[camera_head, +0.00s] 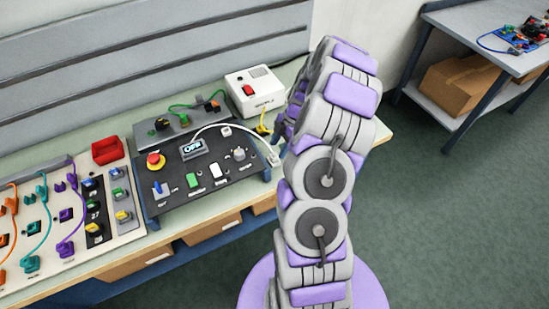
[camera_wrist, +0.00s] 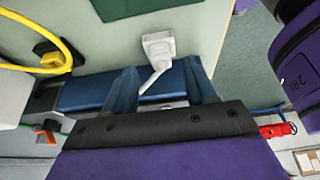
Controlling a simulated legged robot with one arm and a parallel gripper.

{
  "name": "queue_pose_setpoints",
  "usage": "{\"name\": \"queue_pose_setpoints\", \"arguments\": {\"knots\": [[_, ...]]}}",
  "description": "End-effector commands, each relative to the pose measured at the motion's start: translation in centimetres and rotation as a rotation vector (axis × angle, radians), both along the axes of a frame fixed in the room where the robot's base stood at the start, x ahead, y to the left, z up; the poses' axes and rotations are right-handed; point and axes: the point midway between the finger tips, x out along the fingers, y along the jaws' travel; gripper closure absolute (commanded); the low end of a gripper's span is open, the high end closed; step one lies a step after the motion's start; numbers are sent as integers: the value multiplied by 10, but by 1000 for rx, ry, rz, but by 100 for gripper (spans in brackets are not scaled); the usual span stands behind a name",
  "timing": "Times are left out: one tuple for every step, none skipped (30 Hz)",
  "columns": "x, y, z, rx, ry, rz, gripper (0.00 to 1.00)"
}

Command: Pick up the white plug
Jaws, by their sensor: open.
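The white plug (camera_wrist: 158,45) lies on the pale green bench top, and its white cable runs back from it between my gripper's fingers in the wrist view. In the head view my arm hides most of my gripper.
A white box with a red switch (camera_head: 255,90) and a yellow cable (camera_head: 262,123) stands behind the panel. The yellow cable and its plug (camera_wrist: 52,56) are at left in the wrist view. A board with coloured cables (camera_head: 65,220) lies at left. Green floor is open at right.

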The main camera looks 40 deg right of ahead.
Motion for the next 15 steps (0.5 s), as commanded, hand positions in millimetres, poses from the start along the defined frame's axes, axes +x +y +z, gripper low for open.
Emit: {"name": "queue_pose_setpoints", "arguments": {"knots": [[0,3,-10,2,5,2,44],[1,5,-14,2,6,3,44],[1,9,-20,3,6,3,44],[2,11,-24,3,6,3,44],[2,13,-28,2,5,2,44],[2,15,-31,1,4,2,44],[3,16,-33,1,4,2,44],[3,17,-34,1,4,2,44],[3,18,-35,1,4,2,44],[3,17,-34,1,3,1,44],[3,17,-34,1,3,1,44],[3,16,-34,0,2,1,44],[3,16,-34,0,2,1,44],[3,16,-34,0,2,1,44],[4,15,-34,0,2,1,46]]}}
